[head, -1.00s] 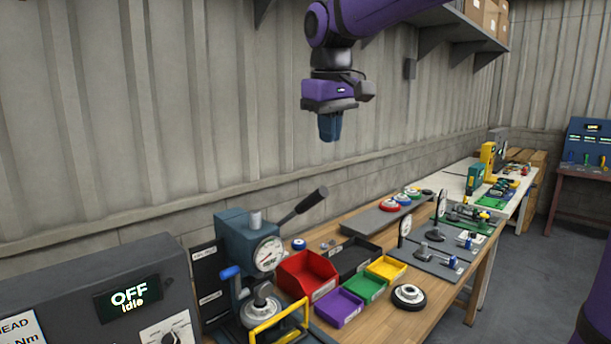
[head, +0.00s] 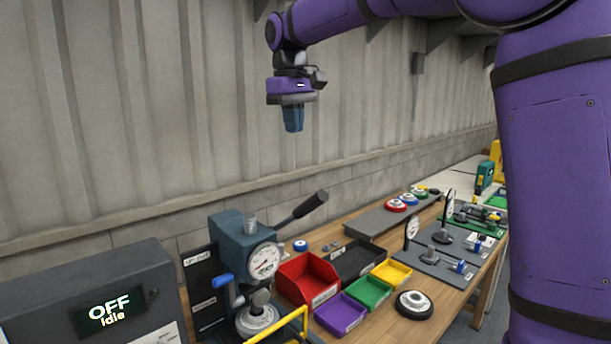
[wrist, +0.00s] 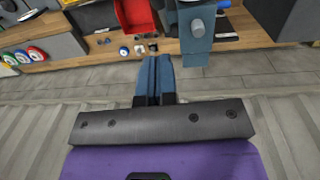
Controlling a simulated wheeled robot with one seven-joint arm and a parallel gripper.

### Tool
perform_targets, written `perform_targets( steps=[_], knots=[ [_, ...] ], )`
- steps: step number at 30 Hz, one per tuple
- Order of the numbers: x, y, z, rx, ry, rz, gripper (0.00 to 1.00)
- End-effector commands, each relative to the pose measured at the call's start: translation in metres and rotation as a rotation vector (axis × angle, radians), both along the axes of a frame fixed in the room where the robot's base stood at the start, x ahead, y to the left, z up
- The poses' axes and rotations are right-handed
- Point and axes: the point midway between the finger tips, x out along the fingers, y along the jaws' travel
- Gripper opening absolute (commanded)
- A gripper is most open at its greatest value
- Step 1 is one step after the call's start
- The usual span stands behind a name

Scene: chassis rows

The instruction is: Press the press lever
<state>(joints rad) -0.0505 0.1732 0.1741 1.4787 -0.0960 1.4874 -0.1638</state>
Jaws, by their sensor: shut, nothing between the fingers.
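The press (head: 232,243) is a dark teal machine with a round dial gauge, standing at the left end of the wooden bench. Its press lever (head: 303,206), a dark handle with a thick grip, slants up to the right from the press head. My gripper (head: 293,131) points down with its blue fingers shut and empty, high above the lever and slightly left of its grip. In the wrist view my shut fingers (wrist: 153,62) show in the middle, and the press top (wrist: 196,30) shows just right of them. The lever cannot be made out clearly there.
Red (head: 307,277), black, yellow, green and purple bins sit right of the press. A grey box (head: 95,300) reading "OFF Idle" stands at the left. A yellow guard bar (head: 283,325) is in front of the press. The wall runs close behind the bench.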

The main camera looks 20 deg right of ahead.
Motion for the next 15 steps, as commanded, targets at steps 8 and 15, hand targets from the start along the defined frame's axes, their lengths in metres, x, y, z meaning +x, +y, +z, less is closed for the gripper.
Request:
perform_targets(
  steps=[8, 15],
  knots=[
    [0.000, -0.002, -0.029, 0.000, 0.003, 0.000, 0.00],
    [0.001, -0.005, -0.074, -0.001, 0.004, -0.001, 0.00]
  ],
)
